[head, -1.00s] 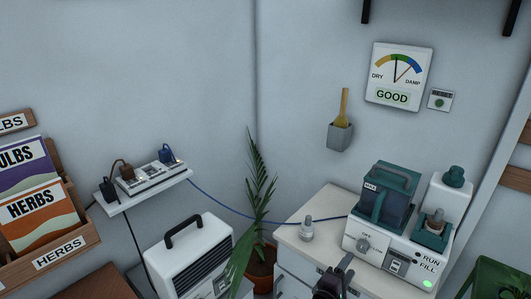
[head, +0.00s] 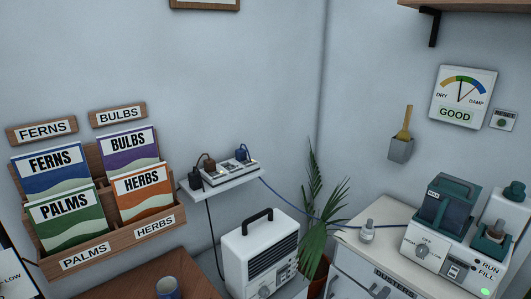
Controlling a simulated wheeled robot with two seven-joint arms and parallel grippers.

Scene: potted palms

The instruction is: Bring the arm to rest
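My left gripper is not in view. The white machine (head: 425,250) with a dark green tank (head: 447,203) stands on the cabinet top (head: 362,240) at the right. The wall dial (head: 463,95) reads GOOD.
A wall shelf (head: 222,190) holds a power strip. A wooden seed-packet rack (head: 115,228) is at the left.

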